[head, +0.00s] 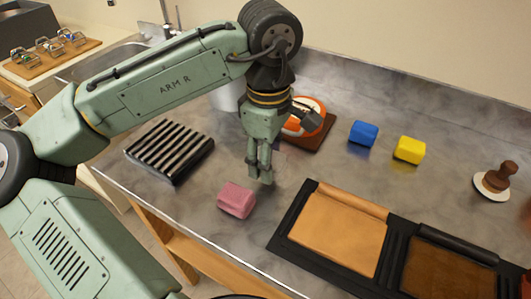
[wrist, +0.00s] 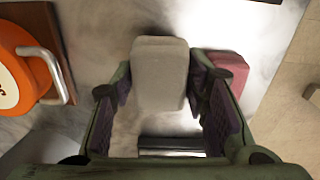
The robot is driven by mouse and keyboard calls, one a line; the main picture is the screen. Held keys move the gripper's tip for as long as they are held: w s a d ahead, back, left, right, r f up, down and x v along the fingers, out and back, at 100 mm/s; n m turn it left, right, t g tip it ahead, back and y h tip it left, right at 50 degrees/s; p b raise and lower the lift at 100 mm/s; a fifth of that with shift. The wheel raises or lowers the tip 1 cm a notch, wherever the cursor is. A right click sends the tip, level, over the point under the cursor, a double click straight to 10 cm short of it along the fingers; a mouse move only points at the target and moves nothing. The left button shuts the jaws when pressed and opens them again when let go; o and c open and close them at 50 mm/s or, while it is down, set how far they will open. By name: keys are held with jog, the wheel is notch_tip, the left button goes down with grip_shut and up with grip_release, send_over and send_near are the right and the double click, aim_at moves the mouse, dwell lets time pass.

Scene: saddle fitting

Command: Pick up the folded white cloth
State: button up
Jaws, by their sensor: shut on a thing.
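The folded white cloth (wrist: 160,72) shows in the wrist view as a pale grey-white block between my two fingers. My gripper (head: 262,178) is shut on it, with a finger at each side. In the head view the gripper points down over the grey counter, and I cannot make out the cloth there; the fingers seem to hide it. I cannot tell whether the cloth touches the counter.
A folded pink block (head: 237,200) lies close by, near the front edge. A black ribbed rack (head: 168,150) is left. An orange round thing (head: 300,120), blue block (head: 363,133) and yellow block (head: 409,150) stand behind. A black-framed tan panel (head: 335,232) lies right.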

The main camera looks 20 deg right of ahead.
jog(key=s, duration=0.4)
jog(key=s+a+b, duration=0.1)
jog(key=s, duration=0.3)
jog(key=s+a+r, duration=0.1)
jog(key=s, duration=0.3)
jog(key=shift+b, duration=0.4)
jog(key=o, duration=0.6)
jog(key=c, duration=0.5)
